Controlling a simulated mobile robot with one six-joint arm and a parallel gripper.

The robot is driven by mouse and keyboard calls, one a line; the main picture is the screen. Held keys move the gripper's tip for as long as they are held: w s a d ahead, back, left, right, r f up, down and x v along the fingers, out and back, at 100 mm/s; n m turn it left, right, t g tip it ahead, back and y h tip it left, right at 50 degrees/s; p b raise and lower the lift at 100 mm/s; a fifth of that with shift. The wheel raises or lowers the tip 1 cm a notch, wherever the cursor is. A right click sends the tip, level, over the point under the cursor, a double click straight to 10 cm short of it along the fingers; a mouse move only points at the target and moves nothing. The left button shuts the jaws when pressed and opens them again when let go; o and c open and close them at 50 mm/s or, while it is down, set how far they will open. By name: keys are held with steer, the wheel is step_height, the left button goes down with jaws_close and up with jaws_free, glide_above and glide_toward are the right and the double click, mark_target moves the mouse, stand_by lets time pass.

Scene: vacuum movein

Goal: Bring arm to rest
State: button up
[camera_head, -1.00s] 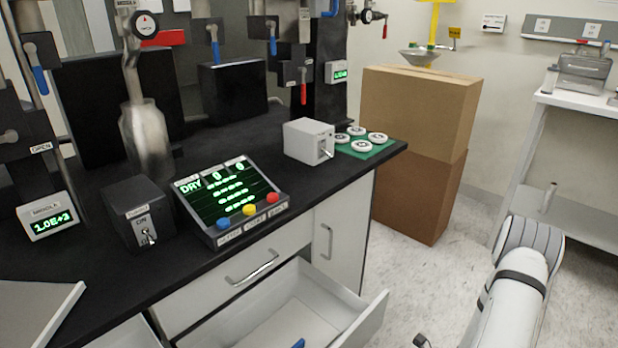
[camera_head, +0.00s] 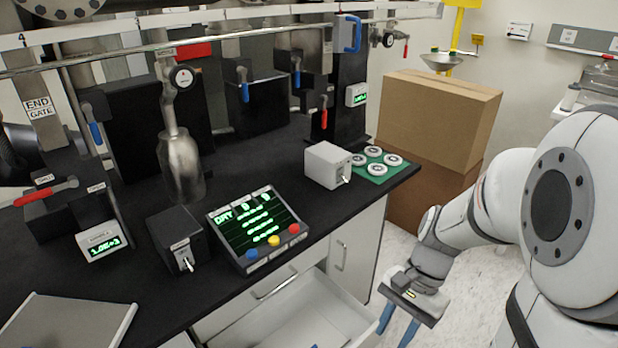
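My arm comes in from the right edge, bent, with its white links in front of the cardboard boxes and floor. My gripper (camera_head: 398,326) hangs at its end, pointing down, beside the open drawer at the bench's front right. Its two blue fingers are apart, with nothing visible between them. The fingertips are near or past the bottom edge of the picture.
The black bench (camera_head: 330,217) carries a control panel (camera_head: 258,228), a black switch box (camera_head: 178,240), a white switch box (camera_head: 327,165) and a green mat (camera_head: 377,180) with white discs. An open drawer (camera_head: 350,300) juts out below. Stacked boxes (camera_head: 440,110) stand behind.

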step_height(320, 180, up, 15)
steer(key=n+t+h+p, duration=0.3)
steer(key=n+t+p, duration=0.2)
steer(key=n, duration=0.4)
steer(key=shift+s+a+r+t+h+p, duration=0.2)
steer(key=shift+s+a+t+h+p, duration=0.15)
steer(key=shift+t, duration=0.25)
